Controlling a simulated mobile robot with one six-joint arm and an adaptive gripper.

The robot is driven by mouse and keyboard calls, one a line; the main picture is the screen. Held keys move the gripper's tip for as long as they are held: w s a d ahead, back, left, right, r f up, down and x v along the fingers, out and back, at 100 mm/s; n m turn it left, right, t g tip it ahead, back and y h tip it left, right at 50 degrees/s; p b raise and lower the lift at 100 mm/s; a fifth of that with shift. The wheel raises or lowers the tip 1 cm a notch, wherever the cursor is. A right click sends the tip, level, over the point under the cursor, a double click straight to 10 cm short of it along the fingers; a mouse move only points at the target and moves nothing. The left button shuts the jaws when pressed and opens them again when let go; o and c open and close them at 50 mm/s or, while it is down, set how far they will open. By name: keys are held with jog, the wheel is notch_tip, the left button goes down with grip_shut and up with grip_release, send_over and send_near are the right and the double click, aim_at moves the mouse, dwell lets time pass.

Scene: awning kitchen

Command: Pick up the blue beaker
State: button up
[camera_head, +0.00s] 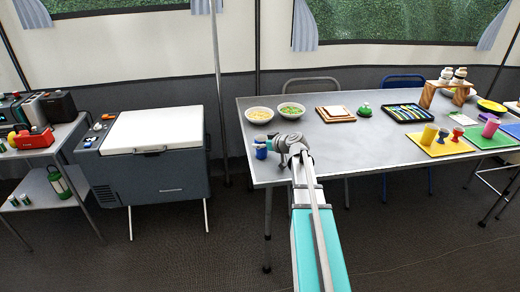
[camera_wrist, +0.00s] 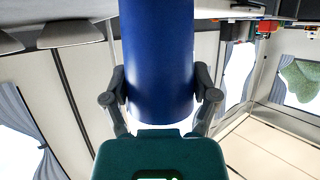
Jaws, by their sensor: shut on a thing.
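The blue beaker (camera_wrist: 158,65) fills the middle of the wrist view, between the two fingers of my gripper (camera_wrist: 160,92). The fingers press on its sides and my gripper is shut on it. In the head view, the beaker (camera_head: 261,150) shows small at the left front corner of the table (camera_head: 330,160), with my gripper (camera_head: 268,146) at it. My arm reaches in from the front. Whether the beaker touches the table top is hard to tell.
Two bowls, one yellowish (camera_head: 260,114) and one green (camera_head: 291,110), stand just behind my gripper. Wooden boards (camera_head: 335,113) and a tray of utensils (camera_head: 408,112) lie farther right. Yellow cups (camera_head: 430,134) stand on a yellow mat. A cooler (camera_head: 155,150) stands left of the table.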

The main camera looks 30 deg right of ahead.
jog(key=shift+r, duration=0.1)
dwell(0.3)
notch_tip(320, 180, up, 3)
jog(key=p, duration=0.3)
jog(key=shift+s+d+r+p, duration=1.2)
jog(key=shift+s+r+p, duration=0.45)
jog(key=shift+s, duration=0.35)
jog(key=shift+s+d+r+p, duration=1.2)
jog(key=shift+s+r+p, duration=0.45)
jog(key=shift+s, duration=0.3)
jog(key=shift+s+d+r+p, duration=1.2)
jog(key=shift+s+r+p, duration=0.45)
jog(key=shift+s, duration=0.35)
jog(key=shift+f, duration=0.1)
notch_tip(320, 180, up, 11)
jog(key=p, duration=1.1)
jog(key=shift+s, duration=0.1)
